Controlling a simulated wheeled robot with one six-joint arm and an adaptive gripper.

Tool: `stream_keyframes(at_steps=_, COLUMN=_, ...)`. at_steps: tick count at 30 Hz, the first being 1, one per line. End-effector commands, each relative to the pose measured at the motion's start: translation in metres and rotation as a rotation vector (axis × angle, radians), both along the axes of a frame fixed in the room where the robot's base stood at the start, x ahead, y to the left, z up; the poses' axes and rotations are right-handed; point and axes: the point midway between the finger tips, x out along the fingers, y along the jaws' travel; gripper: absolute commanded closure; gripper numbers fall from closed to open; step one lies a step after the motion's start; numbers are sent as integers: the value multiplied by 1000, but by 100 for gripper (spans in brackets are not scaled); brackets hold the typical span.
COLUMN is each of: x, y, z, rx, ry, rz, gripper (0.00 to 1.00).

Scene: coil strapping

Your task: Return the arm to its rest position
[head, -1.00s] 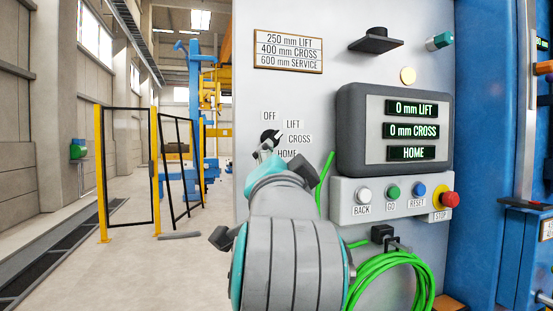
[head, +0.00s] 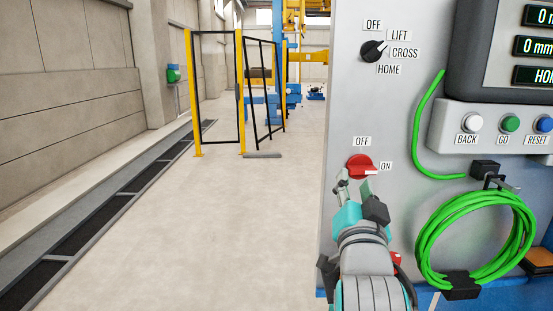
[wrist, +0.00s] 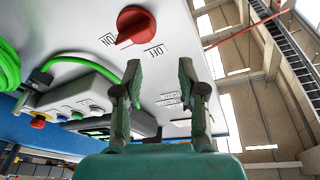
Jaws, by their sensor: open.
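My gripper (head: 355,188) is low in the head view, with its two fingers apart and nothing between them. It is just below and in front of the red rotary switch (head: 361,167) on the grey panel (head: 345,95). The switch's handle points toward ON. In the wrist view the open fingers (wrist: 160,75) stand apart from the red switch (wrist: 133,24), which is up and to the left. Whether a fingertip touches the switch in the head view is hard to tell. My forearm comes up from the bottom edge.
A black selector (head: 373,50) sits higher on the panel, its pointer toward LIFT or CROSS. A green cable coil (head: 430,240) hangs at right, below the button box (head: 490,148). Open floor (head: 210,240) lies left, with a yellow-post fence (head: 190,95) beyond.

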Motion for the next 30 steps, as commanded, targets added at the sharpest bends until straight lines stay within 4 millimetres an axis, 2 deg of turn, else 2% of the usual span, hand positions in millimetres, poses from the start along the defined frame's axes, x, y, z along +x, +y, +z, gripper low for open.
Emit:
stream_keyframes(at_steps=1, x=-1, y=-1, z=-23, rx=-25, ry=22, rz=4, gripper=59)
stream_keyframes(at_steps=3, x=-3, y=-1, z=-49, rx=-60, ry=41, rz=12, gripper=59)
stream_keyframes(at_steps=8, x=-14, y=-3, z=-108, rx=-131, ry=85, rz=34, gripper=59)
stream_keyframes(at_steps=14, x=-39, y=-6, z=-177, rx=-206, ry=137, rz=66, gripper=59)
stream_keyframes(at_steps=21, x=-82, y=-12, z=-253, rx=-281, ry=200, rz=104, gripper=59)
stream_keyframes(at_steps=30, x=-154, y=-19, z=-330, rx=-346, ry=272, rz=148, gripper=59)
